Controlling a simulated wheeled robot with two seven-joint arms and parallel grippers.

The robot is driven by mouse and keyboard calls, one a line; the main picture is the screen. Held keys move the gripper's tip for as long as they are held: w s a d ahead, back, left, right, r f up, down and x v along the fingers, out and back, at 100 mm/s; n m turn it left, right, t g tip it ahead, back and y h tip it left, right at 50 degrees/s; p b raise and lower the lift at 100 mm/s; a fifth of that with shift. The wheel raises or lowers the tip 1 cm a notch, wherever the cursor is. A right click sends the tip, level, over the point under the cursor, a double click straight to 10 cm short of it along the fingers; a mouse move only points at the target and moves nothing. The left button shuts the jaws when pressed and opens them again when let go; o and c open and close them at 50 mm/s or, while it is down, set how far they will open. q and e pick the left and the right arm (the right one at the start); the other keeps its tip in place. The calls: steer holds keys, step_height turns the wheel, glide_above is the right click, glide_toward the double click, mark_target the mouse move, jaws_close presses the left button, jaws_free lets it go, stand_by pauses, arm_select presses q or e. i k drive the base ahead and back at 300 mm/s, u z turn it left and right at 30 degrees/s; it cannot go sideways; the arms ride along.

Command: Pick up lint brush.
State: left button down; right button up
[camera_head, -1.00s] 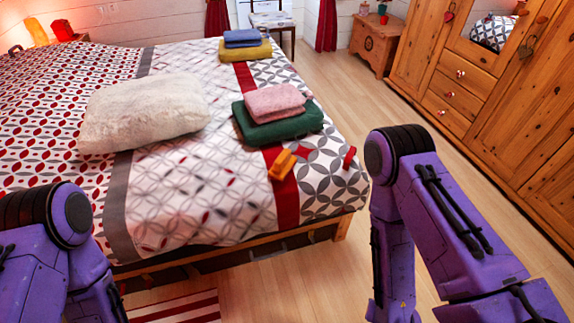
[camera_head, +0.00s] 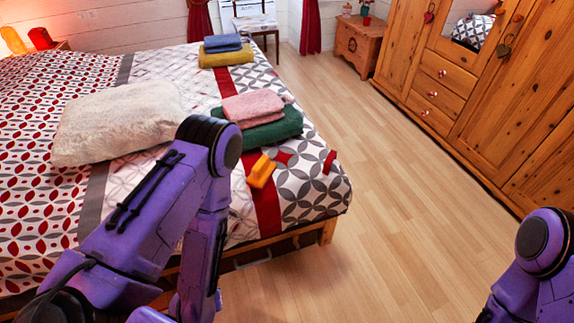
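Two small things lie on the bed near its front right corner, and either could be the lint brush; I cannot tell which. One is an orange-yellow piece (camera_head: 262,171) beside the red stripe of the cover. The other is a small red piece (camera_head: 329,162) close to the bed's right edge. My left arm is raised in front of the bed, with its forearm hanging down left of the orange-yellow piece. Its gripper is not in view. My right arm shows only in part at the lower right, far from both pieces, and its gripper is out of view.
The bed (camera_head: 150,75) carries a cream pillow (camera_head: 112,122), a pink towel (camera_head: 252,105) on a green towel (camera_head: 270,133), and a blue towel (camera_head: 222,42) on a yellow one (camera_head: 227,57). A wooden wardrobe (camera_head: 490,110) stands right. The floor (camera_head: 400,200) between is clear.

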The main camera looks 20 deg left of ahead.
mark_target(264, 169)
steer(key=i, duration=0.2)
steer(key=u, duration=1.3)
